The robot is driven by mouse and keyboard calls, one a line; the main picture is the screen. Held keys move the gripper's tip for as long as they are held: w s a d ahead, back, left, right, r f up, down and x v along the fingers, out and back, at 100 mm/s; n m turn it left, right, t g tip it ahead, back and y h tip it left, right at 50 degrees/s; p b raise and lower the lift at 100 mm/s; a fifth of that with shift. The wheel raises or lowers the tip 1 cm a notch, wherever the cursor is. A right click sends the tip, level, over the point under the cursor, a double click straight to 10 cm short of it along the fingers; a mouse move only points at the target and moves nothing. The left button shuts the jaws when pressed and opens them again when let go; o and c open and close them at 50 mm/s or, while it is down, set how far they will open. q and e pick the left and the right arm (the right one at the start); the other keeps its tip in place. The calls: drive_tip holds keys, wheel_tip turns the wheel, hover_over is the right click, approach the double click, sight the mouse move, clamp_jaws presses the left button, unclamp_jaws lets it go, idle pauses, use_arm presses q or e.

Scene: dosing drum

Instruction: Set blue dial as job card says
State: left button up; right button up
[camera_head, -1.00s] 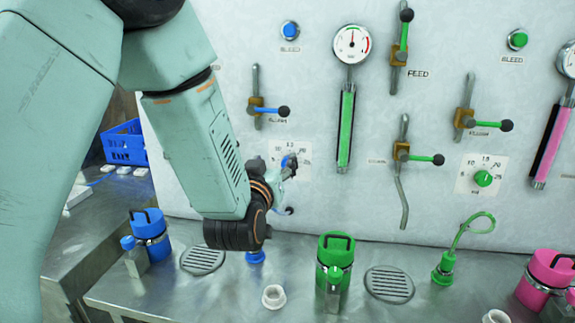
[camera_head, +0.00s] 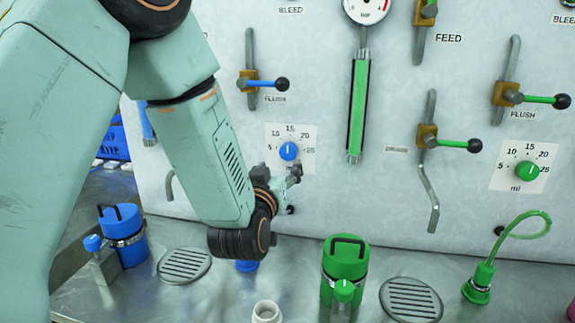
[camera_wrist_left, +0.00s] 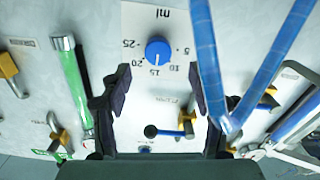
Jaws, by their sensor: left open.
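The blue dial (camera_head: 289,151) sits on a white scale plate (camera_head: 305,134) marked 5 to 25 ml on the wall panel. Its white pointer line points up at about 15. The wrist view shows the blue dial (camera_wrist_left: 158,50) upside down, its line toward 15. My left gripper (camera_head: 291,178) is just below the dial in the head view. In the wrist view its two fingers (camera_wrist_left: 158,76) are apart, with nothing between the tips; the dial shows beyond them, apart from both. My right gripper and a job card are not in view.
A blue-handled flush valve (camera_head: 265,83) is above the dial. A green sight tube (camera_head: 358,108) and green dial (camera_head: 527,171) are to the right. On the steel bench stand a blue canister (camera_head: 125,235), a green canister (camera_head: 346,260) and a white cup (camera_head: 266,312).

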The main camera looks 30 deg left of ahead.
sight(288, 153)
use_arm(q)
drive_tip(key=w, duration=0.1)
drive_tip(key=w+r, duration=0.1)
drive_tip(key=w, duration=0.1)
drive_tip(key=shift+w+a, duration=0.15)
drive_tip(key=shift+w, duration=0.05)
drive_tip(key=w, duration=0.1)
drive_tip(key=w+a, duration=0.1)
drive_tip(key=w, duration=0.1)
drive_tip(key=shift+a+f, duration=0.15)
drive_tip(key=shift+f, duration=0.25)
drive_tip(key=shift+w+a, duration=0.15)
drive_tip(key=shift+d+r, duration=0.3)
drive_tip(key=shift+d, duration=0.05)
drive_tip(key=shift+w+a+f, duration=0.1)
drive_tip(key=shift+a+f, duration=0.1)
drive_tip(key=shift+f, duration=0.05)
drive_tip(key=c, duration=0.3)
drive_tip(key=shift+a, duration=0.1)
drive_tip(key=shift+c, duration=1.1)
drive_tip(key=shift+d+r, duration=0.1)
drive_tip(key=shift+d, duration=0.1)
drive_tip(key=c, duration=0.4)
drive_tip(key=shift+a, duration=0.1)
drive_tip(key=shift+c, duration=1.3)
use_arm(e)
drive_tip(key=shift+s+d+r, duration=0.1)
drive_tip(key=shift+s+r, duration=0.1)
